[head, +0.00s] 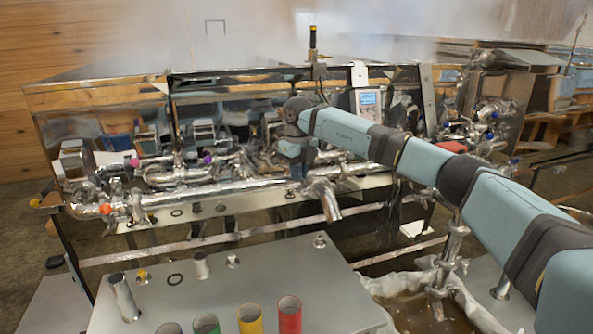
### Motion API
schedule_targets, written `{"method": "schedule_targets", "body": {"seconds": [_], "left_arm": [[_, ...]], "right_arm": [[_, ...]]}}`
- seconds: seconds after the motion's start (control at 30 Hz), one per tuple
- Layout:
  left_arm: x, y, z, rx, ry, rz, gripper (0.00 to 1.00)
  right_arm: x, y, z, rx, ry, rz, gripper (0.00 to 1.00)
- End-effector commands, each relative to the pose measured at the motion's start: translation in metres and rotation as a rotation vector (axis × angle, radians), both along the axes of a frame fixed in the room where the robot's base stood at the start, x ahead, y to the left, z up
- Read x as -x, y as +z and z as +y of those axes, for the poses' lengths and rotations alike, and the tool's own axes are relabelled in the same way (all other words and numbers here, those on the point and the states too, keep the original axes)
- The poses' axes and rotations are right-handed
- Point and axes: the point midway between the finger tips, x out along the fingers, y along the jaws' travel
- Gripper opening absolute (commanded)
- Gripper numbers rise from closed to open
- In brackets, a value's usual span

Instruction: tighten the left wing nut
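The steel pipe assembly (215,190) runs along the front of the shiny evaporator pan (105,118), with clamps and valves along it. I cannot pick out the left wing nut for certain among these small reflective fittings. My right arm comes in from the right, and its wrist is in front of the pan near the middle. My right gripper (297,165) is below the wrist, close to the pipe assembly. Its fingers are too small and blended with the fittings to tell whether they are open or touch anything. My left gripper is not in view.
A grey metal table (225,270) stands in front, with green (206,324), yellow (250,318) and red (290,314) tubes at its near edge. A controller with a lit display (368,98) is on the pan's front. Steam covers the top. A foamy basin (410,298) lies at the right.

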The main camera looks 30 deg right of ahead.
Motion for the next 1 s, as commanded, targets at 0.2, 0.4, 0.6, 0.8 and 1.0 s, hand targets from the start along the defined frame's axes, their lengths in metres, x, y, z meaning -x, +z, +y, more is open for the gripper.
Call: {"method": "schedule_targets", "body": {"seconds": [0.2, 0.4, 0.6, 0.8, 1.0], "left_arm": [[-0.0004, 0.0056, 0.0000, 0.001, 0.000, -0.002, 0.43], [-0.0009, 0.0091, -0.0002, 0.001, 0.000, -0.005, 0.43], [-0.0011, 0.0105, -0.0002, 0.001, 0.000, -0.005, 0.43], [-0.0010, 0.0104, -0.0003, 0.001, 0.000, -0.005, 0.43], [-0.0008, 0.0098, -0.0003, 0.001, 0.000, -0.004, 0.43]], "right_arm": [[0.0009, -0.0020, -0.0040, 0.002, -0.152, 0.006, 0.00], [0.0011, -0.0029, -0.0060, 0.002, -0.246, 0.006, 0.00], [0.0014, -0.0036, -0.0069, 0.002, -0.294, 0.007, 0.00], [0.0015, -0.0041, -0.0070, 0.002, -0.306, 0.008, 0.00], [0.0017, -0.0044, -0.0067, 0.002, -0.305, 0.009, 0.00]]}}
